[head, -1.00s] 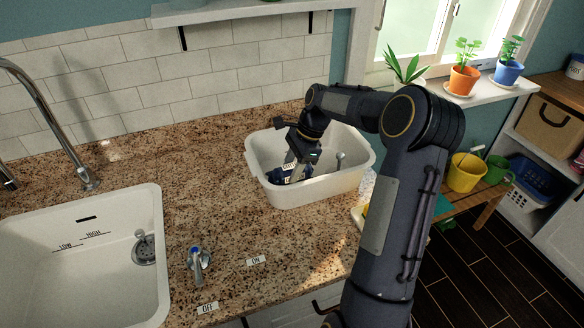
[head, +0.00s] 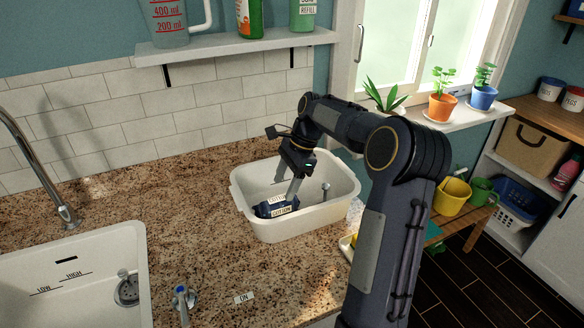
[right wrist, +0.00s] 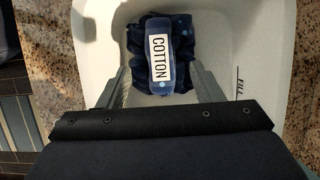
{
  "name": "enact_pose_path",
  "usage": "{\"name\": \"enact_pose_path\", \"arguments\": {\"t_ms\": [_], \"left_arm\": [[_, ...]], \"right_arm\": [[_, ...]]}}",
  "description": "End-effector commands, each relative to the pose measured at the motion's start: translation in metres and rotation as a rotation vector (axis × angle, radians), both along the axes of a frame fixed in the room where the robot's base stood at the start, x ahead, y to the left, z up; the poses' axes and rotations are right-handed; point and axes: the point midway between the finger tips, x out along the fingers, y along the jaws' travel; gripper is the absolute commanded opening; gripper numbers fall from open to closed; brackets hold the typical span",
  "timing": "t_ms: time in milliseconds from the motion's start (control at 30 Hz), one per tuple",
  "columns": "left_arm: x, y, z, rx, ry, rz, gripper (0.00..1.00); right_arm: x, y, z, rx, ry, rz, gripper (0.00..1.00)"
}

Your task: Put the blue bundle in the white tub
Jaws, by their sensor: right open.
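The blue bundle (head: 268,209) is dark blue cloth with a white COTTON label. It lies inside the white tub (head: 300,224), toward the tub's left front part. The right wrist view shows the bundle (right wrist: 181,48) with its label between and beyond the fingers, and the tub's white wall (right wrist: 277,65) around it. My right gripper (head: 286,190) points down into the tub, open, its fingers apart above and close to the bundle. Whether a finger still touches the cloth I cannot tell. My left gripper is not in view.
A sink (head: 75,290) with a tap is at the left of the granite counter (head: 185,215). A shelf (head: 235,46) with bottles and a measuring jug is on the wall above. A small post (head: 326,190) stands in the tub. Potted plants line the windowsill at right.

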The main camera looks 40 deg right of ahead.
Motion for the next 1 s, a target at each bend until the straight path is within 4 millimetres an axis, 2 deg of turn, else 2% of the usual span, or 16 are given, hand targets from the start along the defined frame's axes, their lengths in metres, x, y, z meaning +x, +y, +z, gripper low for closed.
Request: {"name": "enact_pose_path", "arguments": {"t_ms": [100, 233, 567, 667, 767, 867, 1000], "left_arm": [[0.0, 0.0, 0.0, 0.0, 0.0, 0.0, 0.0], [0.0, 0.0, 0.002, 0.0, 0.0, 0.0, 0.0], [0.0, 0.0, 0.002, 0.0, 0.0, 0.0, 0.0], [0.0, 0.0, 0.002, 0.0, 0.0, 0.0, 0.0], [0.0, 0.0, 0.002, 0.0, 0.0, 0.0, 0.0], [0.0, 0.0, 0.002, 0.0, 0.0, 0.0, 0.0], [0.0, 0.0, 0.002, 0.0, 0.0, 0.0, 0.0]], "right_arm": [[-0.002, -0.01, 0.023, -0.003, -0.002, -0.002, 0.6], [-0.005, -0.017, 0.041, -0.001, 0.0, -0.001, 0.6], [-0.008, -0.018, 0.056, -0.004, -0.007, 0.015, 0.6], [-0.016, -0.001, 0.067, -0.032, -0.053, 0.097, 0.6], [-0.035, 0.033, 0.082, -0.089, -0.147, 0.271, 0.6], [-0.067, 0.075, 0.093, -0.167, -0.275, 0.5, 0.6], [-0.121, 0.128, 0.089, -0.279, -0.458, 0.825, 0.6]]}}
